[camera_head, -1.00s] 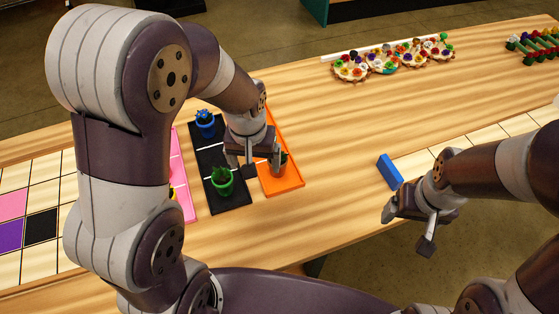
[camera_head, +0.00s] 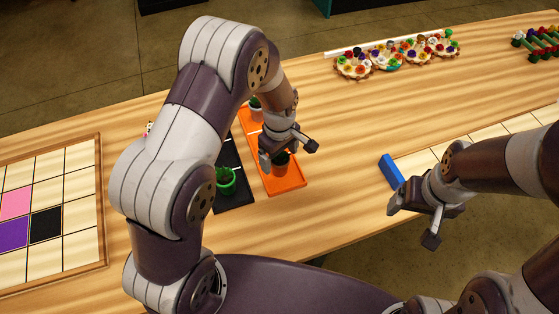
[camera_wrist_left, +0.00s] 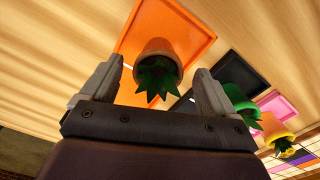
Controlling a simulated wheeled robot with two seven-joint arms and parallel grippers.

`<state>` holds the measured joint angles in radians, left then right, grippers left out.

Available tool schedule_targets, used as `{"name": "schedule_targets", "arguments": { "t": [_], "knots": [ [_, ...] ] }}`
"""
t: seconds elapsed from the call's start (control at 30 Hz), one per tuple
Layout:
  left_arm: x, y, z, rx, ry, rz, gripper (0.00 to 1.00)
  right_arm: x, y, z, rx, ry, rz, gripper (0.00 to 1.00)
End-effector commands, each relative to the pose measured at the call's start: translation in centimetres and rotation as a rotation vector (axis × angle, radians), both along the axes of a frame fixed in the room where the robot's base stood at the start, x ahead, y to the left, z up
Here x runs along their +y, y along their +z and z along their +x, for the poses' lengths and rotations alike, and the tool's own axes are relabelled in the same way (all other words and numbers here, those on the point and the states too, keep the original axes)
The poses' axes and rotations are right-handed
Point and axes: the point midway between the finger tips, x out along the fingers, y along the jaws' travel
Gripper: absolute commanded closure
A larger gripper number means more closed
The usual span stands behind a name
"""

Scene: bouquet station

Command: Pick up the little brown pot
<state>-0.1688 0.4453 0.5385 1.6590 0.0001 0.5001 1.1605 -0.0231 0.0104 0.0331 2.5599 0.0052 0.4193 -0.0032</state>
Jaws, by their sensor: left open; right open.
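The little brown pot (camera_head: 280,169) holds a dark green spiky plant and stands on the orange tray (camera_head: 294,184). My left gripper (camera_head: 288,154) is open and empty, close to the pot, with its fingers spread to either side of it in the head view. In the left wrist view the brown pot (camera_wrist_left: 158,49) shows between the two open fingers (camera_wrist_left: 160,72), with its leaves pointing toward the palm. I cannot tell whether a finger touches it. My right gripper (camera_head: 411,222) is open and empty near the table's front edge.
A second potted plant (camera_head: 255,107) stands at the far end of the orange tray. A green pot (camera_head: 226,182) stands on the black tray (camera_head: 236,202), left of the gripper. A yellow pot (camera_wrist_left: 275,127) shows in the wrist view. A blue block (camera_head: 390,171) lies by the right gripper.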

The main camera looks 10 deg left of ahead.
Motion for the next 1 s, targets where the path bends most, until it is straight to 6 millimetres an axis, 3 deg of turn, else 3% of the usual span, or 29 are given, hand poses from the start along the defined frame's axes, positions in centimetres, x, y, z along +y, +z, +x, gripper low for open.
{"name": "schedule_targets", "arguments": {
  "t": [0.27,0.37,0.5,0.53,0.83,1.0],
  "knots": [
    [0.0,-1.0,0.0,-0.002,0.0,0.0,0.11,0.0,0.1,0.0,0.001,0.0,0.0,0.16],
    [0.0,-1.0,0.0,-0.002,0.0,0.0,0.37,0.0,0.1,0.0,0.001,0.0,0.0,0.16],
    [0.0,-0.9,0.0,-0.002,0.0,0.0,0.83,0.0,0.1,0.0,0.001,0.0,0.0,0.16],
    [0.0,-0.9,0.1,-0.003,0.0,-0.001,0.86,0.0,0.1,0.0,0.001,0.0,0.0,0.16],
    [0.0,-0.4,0.1,-0.004,0.0,-0.001,0.86,0.0,-0.1,0.0,0.001,0.0,0.0,0.16],
    [0.0,1.7,0.2,-0.008,0.0,-0.001,0.86,0.0,-0.7,0.0,0.001,0.0,0.0,0.16]
  ]
}}
